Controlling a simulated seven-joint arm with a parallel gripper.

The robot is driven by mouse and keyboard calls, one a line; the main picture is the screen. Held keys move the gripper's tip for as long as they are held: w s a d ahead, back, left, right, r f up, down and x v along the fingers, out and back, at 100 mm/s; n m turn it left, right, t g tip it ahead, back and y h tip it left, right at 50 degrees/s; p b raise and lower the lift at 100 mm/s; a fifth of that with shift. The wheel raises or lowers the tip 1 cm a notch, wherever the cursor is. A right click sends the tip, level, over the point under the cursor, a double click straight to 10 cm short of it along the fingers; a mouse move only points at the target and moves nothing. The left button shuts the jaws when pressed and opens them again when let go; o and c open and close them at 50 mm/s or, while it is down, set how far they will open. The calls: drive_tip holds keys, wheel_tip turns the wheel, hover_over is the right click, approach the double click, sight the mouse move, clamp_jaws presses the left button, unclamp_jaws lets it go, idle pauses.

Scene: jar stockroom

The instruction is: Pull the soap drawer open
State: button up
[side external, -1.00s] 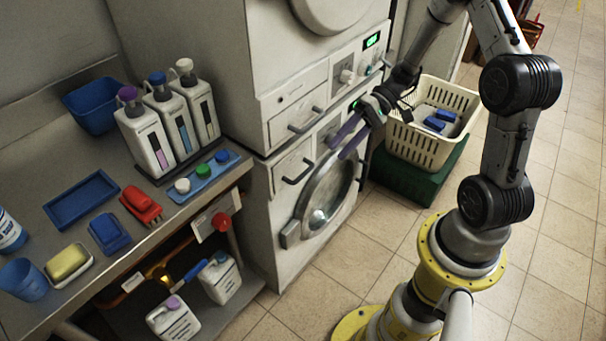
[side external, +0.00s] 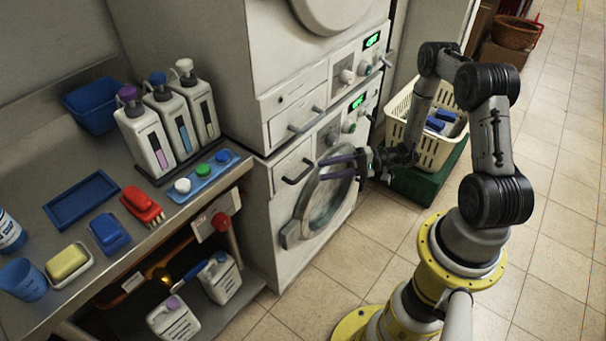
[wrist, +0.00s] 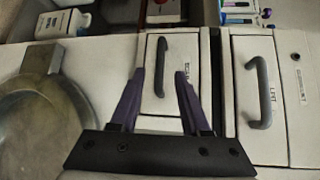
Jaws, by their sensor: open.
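The soap drawer (side external: 283,165) is a pale front at the upper left of the lower machine, flush with it. Its dark bar handle (side external: 299,172) shows in the side view. In the wrist view the soap drawer (wrist: 183,98) is in the middle, with a small label and its handle (wrist: 161,62) ahead between the finger lines. My gripper (side external: 321,169) is open, with two purple fingers pointing at the drawer from the right, in front of the round door. In the wrist view my gripper (wrist: 159,74) appears apart from the handle and holds nothing.
The drawer labelled LINT (wrist: 283,90), with a similar handle (wrist: 262,92), is just above the soap drawer. The round door (side external: 325,205) is below the fingers. A cream basket (side external: 430,150) stands to the right; a counter with bottles (side external: 150,145) is at left.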

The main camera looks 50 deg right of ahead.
sight(303, 173)
drive_tip(key=x, duration=0.7)
drive_tip(key=shift+w+a, duration=0.15)
drive_tip(key=shift+w, duration=0.05)
clamp_jaws()
idle(1.2)
